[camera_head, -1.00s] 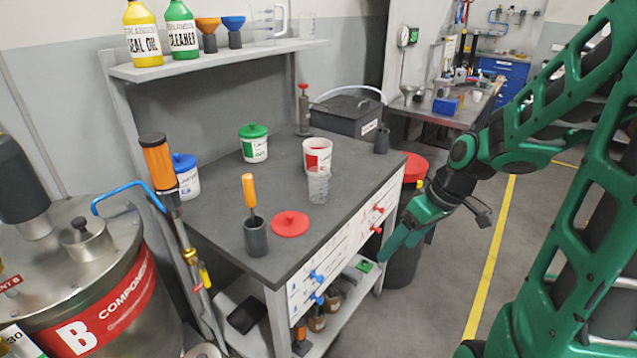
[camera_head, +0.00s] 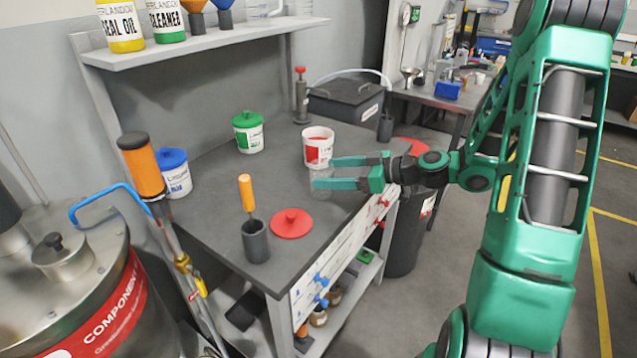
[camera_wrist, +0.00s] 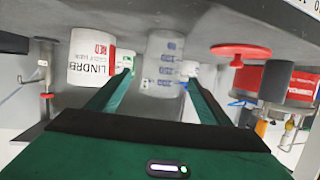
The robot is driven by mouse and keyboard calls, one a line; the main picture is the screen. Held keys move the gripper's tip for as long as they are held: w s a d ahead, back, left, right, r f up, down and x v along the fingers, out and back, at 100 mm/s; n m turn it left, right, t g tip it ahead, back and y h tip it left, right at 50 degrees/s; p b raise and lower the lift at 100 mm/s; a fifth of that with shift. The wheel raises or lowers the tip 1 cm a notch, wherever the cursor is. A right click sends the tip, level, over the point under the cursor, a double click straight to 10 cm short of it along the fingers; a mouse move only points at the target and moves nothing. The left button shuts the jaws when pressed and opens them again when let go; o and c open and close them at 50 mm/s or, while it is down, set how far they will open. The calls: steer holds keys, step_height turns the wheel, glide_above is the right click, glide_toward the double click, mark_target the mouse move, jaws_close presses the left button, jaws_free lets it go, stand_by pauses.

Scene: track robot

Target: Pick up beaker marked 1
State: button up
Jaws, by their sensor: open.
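A clear graduated beaker (camera_head: 322,173) stands on the grey workbench (camera_head: 222,205), in front of a white tub with a red label. I cannot read a number 1 on it. My gripper (camera_head: 323,171) is open and level, reaching in from the right with its green fingers at the beaker. In the wrist view the beaker (camera_wrist: 162,62) shows upside down, ahead and between the two fingertips (camera_wrist: 158,78). The fingers do not close on it. Part of the beaker is hidden behind the near finger in the head view.
The white tub (camera_head: 318,147) stands close behind the beaker. A red lid (camera_head: 291,223) and a dark cup (camera_head: 256,241) with an orange-handled tool lie nearer. Green-lidded (camera_head: 249,133) and blue-lidded (camera_head: 174,173) tubs stand further left. A shelf (camera_head: 200,45) overhangs the back.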

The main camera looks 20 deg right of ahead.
steer(key=shift+x, duration=3.7)
steer(key=shift+s, duration=0.1)
steer(key=shift+c, duration=0.6)
steer(key=c, duration=1)
